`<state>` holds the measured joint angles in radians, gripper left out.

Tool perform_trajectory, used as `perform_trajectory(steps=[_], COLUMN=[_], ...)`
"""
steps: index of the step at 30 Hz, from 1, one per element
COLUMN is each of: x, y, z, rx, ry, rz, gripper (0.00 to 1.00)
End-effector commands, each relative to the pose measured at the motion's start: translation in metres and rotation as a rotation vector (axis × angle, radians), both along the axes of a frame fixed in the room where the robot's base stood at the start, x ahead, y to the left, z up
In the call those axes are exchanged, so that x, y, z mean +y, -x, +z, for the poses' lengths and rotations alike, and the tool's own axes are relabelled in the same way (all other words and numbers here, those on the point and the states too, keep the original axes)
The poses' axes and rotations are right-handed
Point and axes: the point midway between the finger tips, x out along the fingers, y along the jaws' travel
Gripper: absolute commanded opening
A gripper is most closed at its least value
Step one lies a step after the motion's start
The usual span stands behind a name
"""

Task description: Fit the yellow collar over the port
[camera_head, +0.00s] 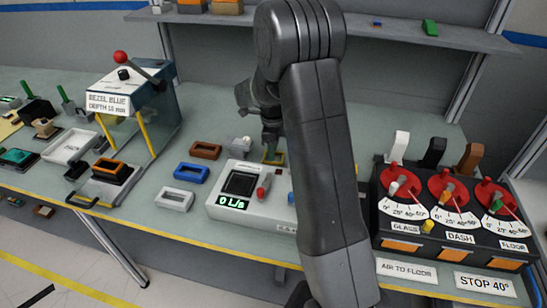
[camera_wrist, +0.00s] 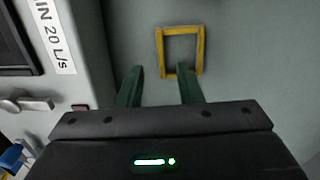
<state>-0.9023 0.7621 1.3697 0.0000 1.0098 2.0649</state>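The yellow collar (camera_wrist: 160,50), a thin rectangular frame, lies flat on the grey-green bench in the wrist view. In the head view the collar (camera_head: 281,157) shows only in part, below my gripper. My gripper (camera_wrist: 158,68) is open and empty, with two dark green fingers apart. The right fingertip overlaps the collar's lower edge in the picture; the left one is outside it to the left. I cannot tell whether they touch. In the head view my gripper (camera_head: 271,142) points down behind the white meter. I cannot make out the port for certain.
The white meter (camera_head: 228,208) reading "0 L/s" stands close by. Brown (camera_head: 205,150), blue (camera_head: 191,172) and white (camera_head: 174,199) frames lie left of it. A box with three red dials (camera_head: 440,187) stands right, a lever press (camera_head: 150,95) left. A shelf (camera_head: 390,31) runs behind.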

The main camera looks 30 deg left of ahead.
Motion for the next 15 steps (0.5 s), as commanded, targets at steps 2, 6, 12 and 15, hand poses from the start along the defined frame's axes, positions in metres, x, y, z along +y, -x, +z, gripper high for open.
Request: perform_trajectory(steps=[2, 6, 12, 15], x=[0.000, 0.000, 0.001, 0.001], y=[0.000, -0.001, -0.001, -0.001], z=[-0.010, -0.030, -0.042, -0.042], rx=[0.003, 0.002, 0.001, 0.000], ry=[0.005, 0.003, 0.000, 0.000], rz=[0.000, 0.000, 0.000, 0.000], gripper=[0.33, 0.33, 0.33, 0.33])
